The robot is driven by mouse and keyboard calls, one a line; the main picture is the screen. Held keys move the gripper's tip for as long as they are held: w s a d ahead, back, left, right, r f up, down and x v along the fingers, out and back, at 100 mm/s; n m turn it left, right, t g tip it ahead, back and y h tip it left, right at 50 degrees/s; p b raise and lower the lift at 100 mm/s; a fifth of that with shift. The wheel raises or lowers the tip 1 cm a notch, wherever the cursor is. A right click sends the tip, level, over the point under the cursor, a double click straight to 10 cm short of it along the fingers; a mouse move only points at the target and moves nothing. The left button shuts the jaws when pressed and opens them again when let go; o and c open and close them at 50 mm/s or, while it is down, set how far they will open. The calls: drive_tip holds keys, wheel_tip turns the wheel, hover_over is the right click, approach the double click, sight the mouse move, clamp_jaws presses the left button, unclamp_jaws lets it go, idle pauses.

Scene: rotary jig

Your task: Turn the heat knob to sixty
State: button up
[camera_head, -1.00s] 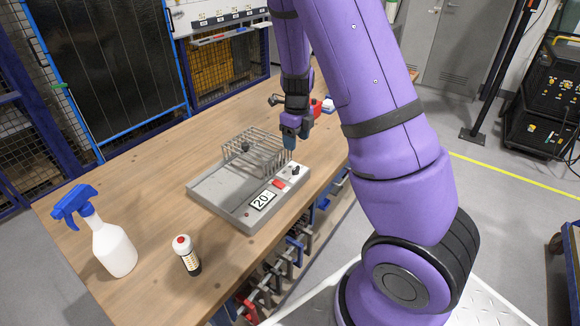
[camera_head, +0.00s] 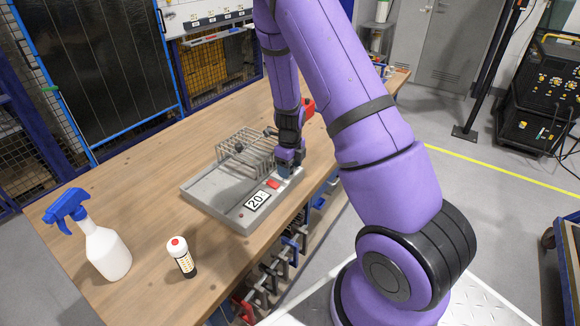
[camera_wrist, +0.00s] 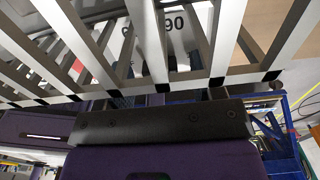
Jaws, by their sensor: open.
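A grey jig tray (camera_head: 215,205) lies on the wooden bench, with a small display (camera_head: 257,200) reading 20 at its front. My gripper (camera_head: 284,172) is low over the right end of the tray, where the dark heat knob stood in the earlier view. The knob is now hidden behind the gripper, and I cannot tell whether the fingers touch it. The fingers are open. In the wrist view, pale slanted bars with dark ends cross in front of a light surface marked 90 (camera_wrist: 172,23); the knob is not clear there.
A wire rack (camera_head: 245,150) stands on the tray just left of my gripper. A red part (camera_head: 273,184) sits on the tray close by.

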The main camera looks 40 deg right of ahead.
drive_tip(key=shift+c, duration=0.3)
drive_tip(key=c, duration=0.9)
drive_tip(key=shift+m, duration=2.3)
drive_tip(key=o, duration=1)
drive_tip(key=shift+c, duration=0.2)
drive_tip(key=shift+r, duration=0.1)
wheel_tip(320, 180, up, 11)
drive_tip(key=shift+f, duration=0.2)
drive_tip(key=shift+c, duration=0.3)
